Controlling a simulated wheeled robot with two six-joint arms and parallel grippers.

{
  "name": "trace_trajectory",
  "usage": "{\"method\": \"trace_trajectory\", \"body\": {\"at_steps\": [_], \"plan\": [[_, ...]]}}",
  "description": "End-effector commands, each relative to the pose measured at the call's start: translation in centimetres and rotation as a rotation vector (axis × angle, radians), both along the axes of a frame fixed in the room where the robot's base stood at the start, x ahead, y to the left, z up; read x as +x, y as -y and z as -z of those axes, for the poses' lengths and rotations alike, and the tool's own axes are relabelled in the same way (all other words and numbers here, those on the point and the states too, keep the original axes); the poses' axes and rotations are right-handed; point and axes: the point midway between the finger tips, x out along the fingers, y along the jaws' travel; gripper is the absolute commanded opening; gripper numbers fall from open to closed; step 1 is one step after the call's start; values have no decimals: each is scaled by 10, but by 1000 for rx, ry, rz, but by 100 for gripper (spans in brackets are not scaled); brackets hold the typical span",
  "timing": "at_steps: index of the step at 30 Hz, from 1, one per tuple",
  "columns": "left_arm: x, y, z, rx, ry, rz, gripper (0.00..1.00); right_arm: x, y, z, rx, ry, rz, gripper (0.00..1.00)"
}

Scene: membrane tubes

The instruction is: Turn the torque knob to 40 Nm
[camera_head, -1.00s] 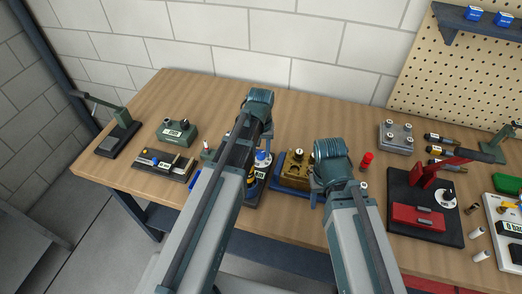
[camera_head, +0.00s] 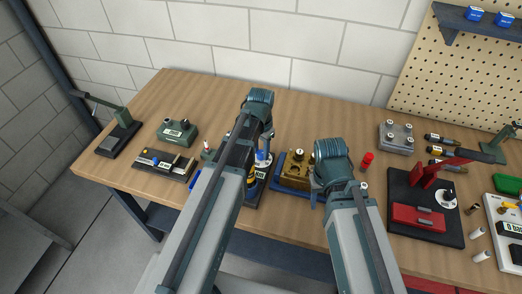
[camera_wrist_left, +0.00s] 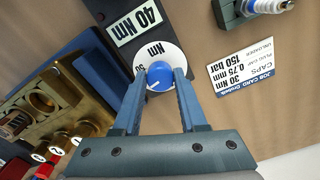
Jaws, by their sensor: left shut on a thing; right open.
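The blue torque knob (camera_wrist_left: 159,76) sits at the centre of a round white dial (camera_wrist_left: 152,62) marked Nm. My left gripper (camera_wrist_left: 159,82) is shut on the knob, one finger on each side. The dial is on a black plate next to a display (camera_wrist_left: 139,20) reading 40 Nm. The fingers hide part of the dial scale. In the head view the knob (camera_head: 262,156) shows just right of my left wrist. My right gripper (camera_head: 317,194) is open, mostly hidden below its wrist, close to the brass block's right side.
The brass block (camera_head: 295,182) in a blue holder stands right of the dial. A job card (camera_wrist_left: 241,80) reading 30 Nm, 0.75 mm and 150 bar lies nearby. A red cylinder (camera_head: 367,159) and a black base with a red lever (camera_head: 432,222) are further right.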

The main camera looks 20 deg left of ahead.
Motion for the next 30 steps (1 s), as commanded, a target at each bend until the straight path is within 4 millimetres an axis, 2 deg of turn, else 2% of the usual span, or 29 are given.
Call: {"method": "trace_trajectory", "body": {"at_steps": [15,16,20,30], "plan": [[0,0,0,0,0,15,0,0,0,0,0,0,0,50],[0,0,0,0,0,15,47,0,0,0,0,0,0,50],[0,0,0,0,0,14,70,0,0,0,0,0,0,50],[0,0,-1,0,0,14,72,0,0,-1,0,0,0,50]]}}
